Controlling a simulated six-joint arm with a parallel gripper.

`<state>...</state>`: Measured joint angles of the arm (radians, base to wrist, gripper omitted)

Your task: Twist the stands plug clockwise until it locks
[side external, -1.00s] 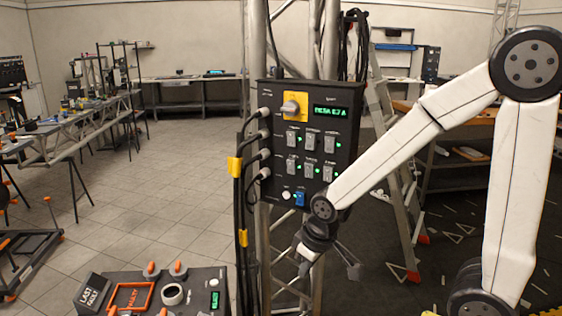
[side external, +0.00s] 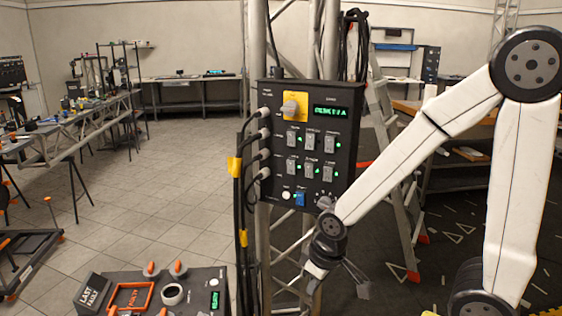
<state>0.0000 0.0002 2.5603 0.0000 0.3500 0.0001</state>
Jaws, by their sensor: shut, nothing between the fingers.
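A black power box (side external: 345,150) is mounted on the truss. Several grey plugs with black cables sit along its left side, at the upper (side external: 264,113) and lower (side external: 264,174) ends of the row. Their labels are too small to read, so I cannot tell which is the stands plug or whether any is locked. My gripper (side external: 361,288) is below the box's lower right corner, pointing down, shut and empty. It is apart from the plugs. Part of it is hard to make out against the dark floor.
The box face has a yellow-backed rotary switch (side external: 295,106), a green display (side external: 331,111) and several grey switches with green lights. A ladder (side external: 402,200) stands behind my arm. A control console (side external: 185,289) is at the lower left.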

